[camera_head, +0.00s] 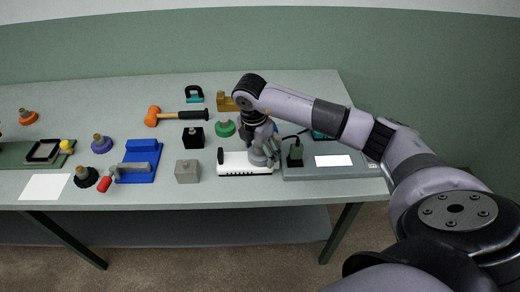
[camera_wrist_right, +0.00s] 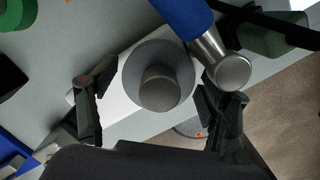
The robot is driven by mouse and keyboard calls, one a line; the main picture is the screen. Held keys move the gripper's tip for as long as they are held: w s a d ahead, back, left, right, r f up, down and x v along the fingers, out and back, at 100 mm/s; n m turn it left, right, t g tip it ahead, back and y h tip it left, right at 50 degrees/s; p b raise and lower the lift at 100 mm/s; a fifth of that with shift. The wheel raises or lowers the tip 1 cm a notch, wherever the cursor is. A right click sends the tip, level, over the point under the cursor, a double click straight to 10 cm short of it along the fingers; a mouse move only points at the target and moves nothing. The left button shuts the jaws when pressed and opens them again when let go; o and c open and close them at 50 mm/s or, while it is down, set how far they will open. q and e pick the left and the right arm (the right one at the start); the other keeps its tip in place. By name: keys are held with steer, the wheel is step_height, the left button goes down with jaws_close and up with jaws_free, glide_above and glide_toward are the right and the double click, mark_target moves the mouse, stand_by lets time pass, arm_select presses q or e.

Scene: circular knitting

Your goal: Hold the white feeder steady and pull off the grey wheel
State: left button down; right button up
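The white feeder (camera_head: 236,164) lies near the table's front edge in the head view, with a black part at its left end. My right gripper (camera_head: 264,158) is over its right end, pointing down, and hides the wheel there. In the right wrist view, the round grey wheel (camera_wrist_right: 132,78) with a raised grey hub is between the two spread fingers of my right gripper (camera_wrist_right: 154,90). Both fingers appear apart from its rim. Part of the white feeder (camera_wrist_right: 112,108) shows beneath the wheel. My left gripper is in neither view.
A blue cylinder with a metal end (camera_wrist_right: 198,22) stands close beside the wheel and right finger. A grey plate (camera_head: 300,172) with a dark green block (camera_head: 295,154) adjoins the feeder's right.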

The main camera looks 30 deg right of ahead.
mark_target(256, 155)
steer(key=c, duration=0.9)
steer(key=o, duration=1.2)
steer(key=shift+r, duration=0.15)
steer(key=r, duration=0.4)
steer(key=a+r, duration=0.1)
steer(key=r, duration=0.6)
steer(key=shift+s+a+r, duration=0.2)
steer(key=shift+a+r, duration=0.1)
steer(key=shift+a, duration=0.1)
